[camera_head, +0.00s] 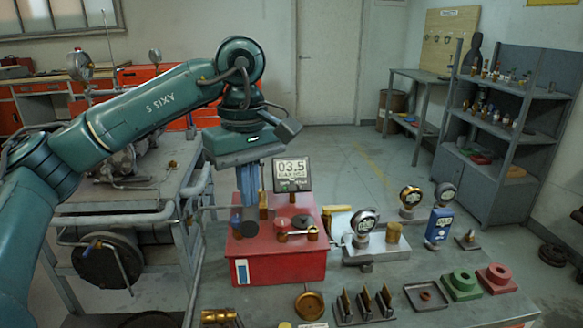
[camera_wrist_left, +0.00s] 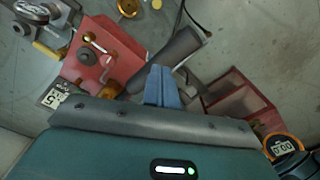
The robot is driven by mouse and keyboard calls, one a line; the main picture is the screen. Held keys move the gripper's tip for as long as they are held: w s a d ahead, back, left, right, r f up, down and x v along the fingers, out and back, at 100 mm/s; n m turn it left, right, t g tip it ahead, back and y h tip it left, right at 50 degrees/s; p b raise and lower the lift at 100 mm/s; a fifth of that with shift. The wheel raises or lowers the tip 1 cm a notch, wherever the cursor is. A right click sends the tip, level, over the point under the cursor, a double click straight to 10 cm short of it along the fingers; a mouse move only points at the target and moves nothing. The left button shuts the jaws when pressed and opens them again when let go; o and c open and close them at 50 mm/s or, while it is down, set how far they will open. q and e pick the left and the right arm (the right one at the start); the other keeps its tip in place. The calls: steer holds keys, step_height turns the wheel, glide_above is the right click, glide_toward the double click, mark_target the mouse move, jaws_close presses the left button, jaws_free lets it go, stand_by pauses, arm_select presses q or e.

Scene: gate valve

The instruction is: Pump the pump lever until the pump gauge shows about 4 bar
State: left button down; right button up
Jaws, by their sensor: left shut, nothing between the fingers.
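The red pump box (camera_head: 280,262) sits on the grey bench, and also shows in the left wrist view (camera_wrist_left: 103,62). The pump gauge (camera_head: 292,172), a dark digital display above the box's rear, reads 03.5; its small unit text is too blurred to read. My left gripper (camera_head: 249,197) points down over the left part of the box, its blue fingers shut and empty. In the left wrist view a dark grey cylinder, apparently the pump lever (camera_wrist_left: 178,48), lies right beside the fingertips (camera_wrist_left: 162,72). I cannot tell whether they touch. My right gripper is not in view.
Right of the box stand a round gauge on a grey block (camera_head: 365,222), a blue meter (camera_head: 438,226), and green (camera_head: 461,286) and red (camera_head: 497,279) blocks. Upright dark pieces (camera_head: 364,303) and a brass dish (camera_head: 309,305) lie in front. A metal cart (camera_head: 180,190) stands left.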

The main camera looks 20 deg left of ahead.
arm_select(q)
steer(key=shift+f, duration=0.6)
steer(key=shift+r, duration=0.1)
arm_select(e)
steer(key=shift+f, duration=0.65)
steer(key=shift+r, duration=0.15)
arm_select(q)
steer(key=shift+r+p, duration=0.4)
steer(key=shift+r, duration=0.25)
steer(key=shift+f, duration=0.1)
arm_select(e)
steer(key=shift+r, duration=0.5)
steer(key=shift+f, duration=0.1)
steer(key=shift+s, duration=0.1)
